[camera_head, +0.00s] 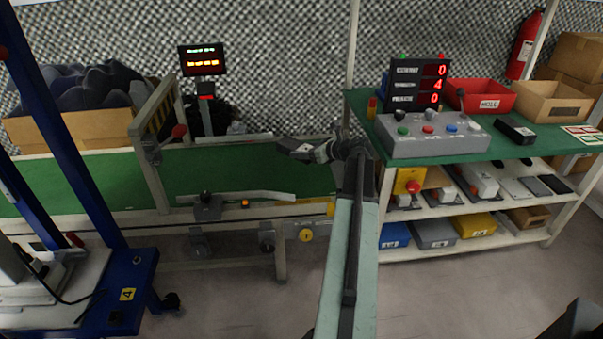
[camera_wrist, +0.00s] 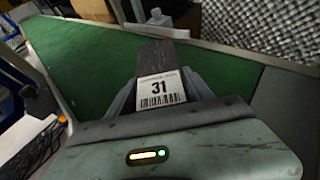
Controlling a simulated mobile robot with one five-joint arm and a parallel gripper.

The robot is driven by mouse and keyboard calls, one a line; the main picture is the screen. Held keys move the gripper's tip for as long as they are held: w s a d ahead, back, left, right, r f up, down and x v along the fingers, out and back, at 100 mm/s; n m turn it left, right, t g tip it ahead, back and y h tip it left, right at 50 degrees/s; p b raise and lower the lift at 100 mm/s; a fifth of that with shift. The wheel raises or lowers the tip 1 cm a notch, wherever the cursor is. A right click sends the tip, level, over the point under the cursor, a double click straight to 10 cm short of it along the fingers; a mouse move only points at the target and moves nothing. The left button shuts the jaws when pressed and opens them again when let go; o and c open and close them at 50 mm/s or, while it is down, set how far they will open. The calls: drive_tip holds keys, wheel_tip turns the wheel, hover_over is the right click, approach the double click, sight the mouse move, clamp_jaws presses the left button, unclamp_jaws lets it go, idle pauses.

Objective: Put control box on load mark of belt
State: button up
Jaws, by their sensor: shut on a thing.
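My gripper (camera_head: 318,150) is shut on a dark box that carries a white label reading 31; I take this box (camera_wrist: 155,58) to be the control box. In the wrist view the two grey fingers of my gripper (camera_wrist: 159,88) press its sides, and the label faces the camera. In the head view the dark end of the box (camera_head: 294,147) points left, over the right part of the green belt (camera_head: 100,180). The belt (camera_wrist: 75,50) also fills much of the wrist view beneath the box. I cannot make out a load mark on it.
A green-topped bench (camera_head: 390,158) at right bears a grey button panel (camera_head: 430,146), a counter display (camera_head: 418,82), a red bin (camera_head: 480,96) and a black box (camera_head: 515,130). A guide rail (camera_head: 240,195) runs along the belt's near side. A blue frame (camera_head: 80,170) stands at left.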

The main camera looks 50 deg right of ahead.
sight(304, 173)
wheel_tip(304, 173, down, 8)
drive_tip(key=b, duration=0.6)
drive_tip(key=shift+r, duration=0.45)
drive_tip(key=shift+f, duration=0.25)
drive_tip(key=o, duration=1.8)
drive_tip(key=shift+r, duration=0.1)
drive_tip(key=shift+c, duration=0.2)
drive_tip(key=shift+r, duration=0.1)
